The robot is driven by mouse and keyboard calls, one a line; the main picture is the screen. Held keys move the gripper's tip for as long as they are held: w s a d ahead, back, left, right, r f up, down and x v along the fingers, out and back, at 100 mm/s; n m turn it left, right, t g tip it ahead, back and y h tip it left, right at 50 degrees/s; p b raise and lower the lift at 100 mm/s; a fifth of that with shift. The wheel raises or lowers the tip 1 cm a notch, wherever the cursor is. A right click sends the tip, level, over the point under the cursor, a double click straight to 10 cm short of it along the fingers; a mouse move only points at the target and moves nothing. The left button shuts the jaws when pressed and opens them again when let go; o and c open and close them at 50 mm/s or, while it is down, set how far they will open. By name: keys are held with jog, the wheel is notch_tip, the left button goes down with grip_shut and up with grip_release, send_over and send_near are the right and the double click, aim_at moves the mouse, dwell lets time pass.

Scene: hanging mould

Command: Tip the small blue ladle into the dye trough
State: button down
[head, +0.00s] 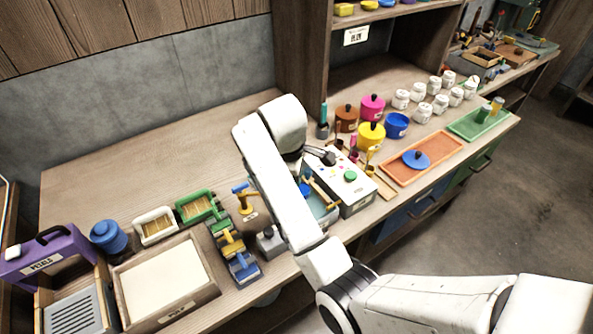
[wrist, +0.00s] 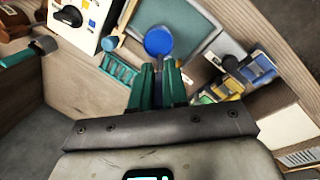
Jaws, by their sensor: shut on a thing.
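In the wrist view my gripper (wrist: 158,88) has its green fingers closed on the handle of the small blue ladle (wrist: 158,41). The ladle's round blue bowl shows beyond the fingertips, in front of the near part of a teal-filled trough (wrist: 196,30), which appears to be the dye trough. Whether the bowl is above or touching the trough is hard to tell. In the head view a bit of blue, likely the ladle (head: 304,189), shows beside my arm, and the trough (head: 324,210) is partly covered by the arm. My fingers are hidden there.
A white box with a black knob and green button (head: 350,178) stands right of the trough. Colored pots, including a yellow one (head: 371,136), and white jars stand farther right. Blue and yellow rollers (head: 235,246) and a framed white tray (head: 165,283) lie left.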

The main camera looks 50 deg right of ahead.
jog(key=a+f+t+h+b, duration=0.1)
jog(key=a+f+h+b, duration=0.1)
jog(key=h+b, duration=0.1)
jog(key=s+a+f+h+b, duration=0.1)
jog(key=a+f+h+b, duration=0.1)
jog(key=f+h+b, duration=0.1)
jog(key=a+f+t+h+b, duration=0.1)
jog(key=a+f+h+b, duration=0.1)
jog(key=h+b, duration=0.2)
jog(key=shift+s+f+t, duration=0.25)
jog(key=shift+f+t, duration=0.05)
jog(key=shift+a+f+h+b, duration=0.15)
jog(key=shift+f+h+b, duration=0.55)
jog(key=shift+b, duration=0.65)
jog(key=shift+r, duration=0.1)
dwell(0.4)
